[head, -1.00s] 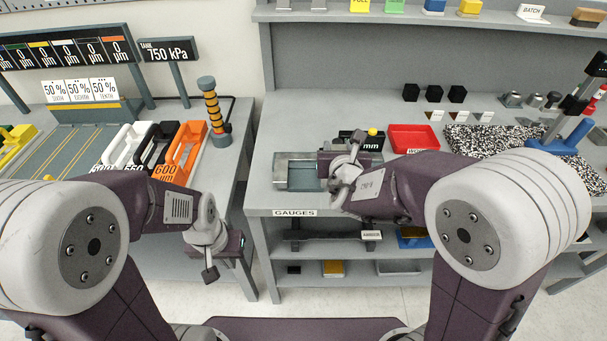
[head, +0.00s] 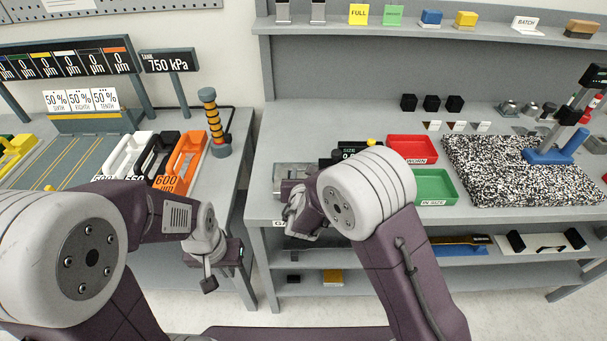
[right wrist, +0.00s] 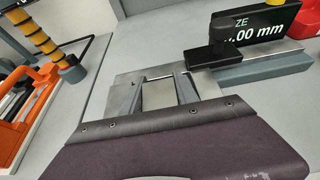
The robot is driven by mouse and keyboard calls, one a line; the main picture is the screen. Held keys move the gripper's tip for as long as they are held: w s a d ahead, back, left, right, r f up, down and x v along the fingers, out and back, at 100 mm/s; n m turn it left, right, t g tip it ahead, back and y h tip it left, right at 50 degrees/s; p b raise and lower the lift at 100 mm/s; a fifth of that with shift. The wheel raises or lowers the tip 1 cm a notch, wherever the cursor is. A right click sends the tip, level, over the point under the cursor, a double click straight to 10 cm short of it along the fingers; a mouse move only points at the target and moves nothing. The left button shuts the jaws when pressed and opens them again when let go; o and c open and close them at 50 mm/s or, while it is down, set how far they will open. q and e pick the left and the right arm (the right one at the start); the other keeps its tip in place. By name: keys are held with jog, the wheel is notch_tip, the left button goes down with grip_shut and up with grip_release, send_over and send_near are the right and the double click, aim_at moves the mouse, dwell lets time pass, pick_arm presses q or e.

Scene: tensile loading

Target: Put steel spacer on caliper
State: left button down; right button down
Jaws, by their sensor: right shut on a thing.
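The steel spacer (right wrist: 158,96) is a pale metal block between the two fingers of my right gripper (right wrist: 161,88) in the right wrist view. The right gripper is shut on it, over flat steel surfaces; whether the spacer touches them is unclear. The caliper (right wrist: 262,67) is right of the gripper, with a grey bar, a black knob and a black size display (right wrist: 258,28) reading in mm. In the head view my right arm partly hides the display (head: 347,150) and the spacer. My left gripper (head: 210,278) hangs at the front of the left bench, its fingers unclear.
A red tray (head: 412,138) and a green tray (head: 452,187) stand right of the caliper. Orange, black and white holders stand on the left bench, with the orange one (head: 186,160) nearest. A gap separates the benches.

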jog(key=shift+r, duration=0.1)
jog(key=shift+f+b, duration=0.2)
jog(key=shift+b, duration=0.15)
jog(key=c, duration=1.2)
grip_release()
jog(key=shift+s, duration=0.1)
jog(key=shift+r+p, duration=0.25)
jog(key=shift+p, duration=0.1)
jog(key=shift+s+r, duration=0.1)
jog(key=shift+s, duration=0.25)
jog(key=v, duration=1.1)
jog(key=shift+s+r+b, duration=0.1)
jog(key=shift+s+b, duration=0.05)
jog(key=shift+b, duration=0.15)
